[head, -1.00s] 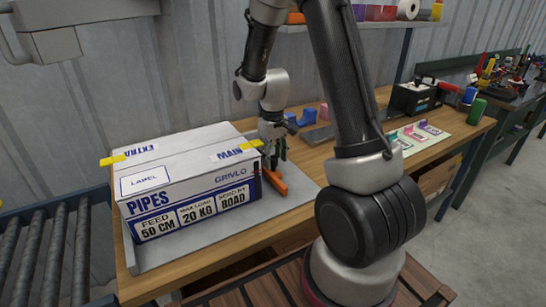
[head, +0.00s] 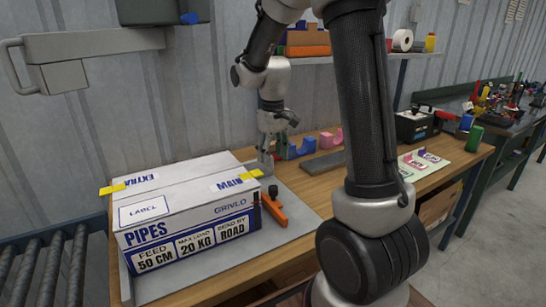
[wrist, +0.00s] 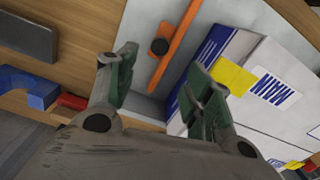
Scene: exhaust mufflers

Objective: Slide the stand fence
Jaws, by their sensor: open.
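The stand fence is an orange bar with a black knob (head: 274,207), lying on the grey stand plate (head: 295,225) close to the right side of the white PIPES box (head: 190,235). In the wrist view the orange fence (wrist: 178,40) runs slantwise beyond my fingers, with its knob facing the camera. My gripper (head: 268,165) is open and empty, behind the fence near the box's back right corner. In the wrist view my gripper (wrist: 165,78) has its greenish finger pads apart, with bare plate between them. The fingers look clear of the fence.
The box has yellow tape (head: 112,190) at its corners. Blue (head: 302,148) and pink (head: 330,139) cradles and a dark grey block (head: 323,163) lie on the wooden bench to the right. A roller conveyor (head: 45,270) is at the left.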

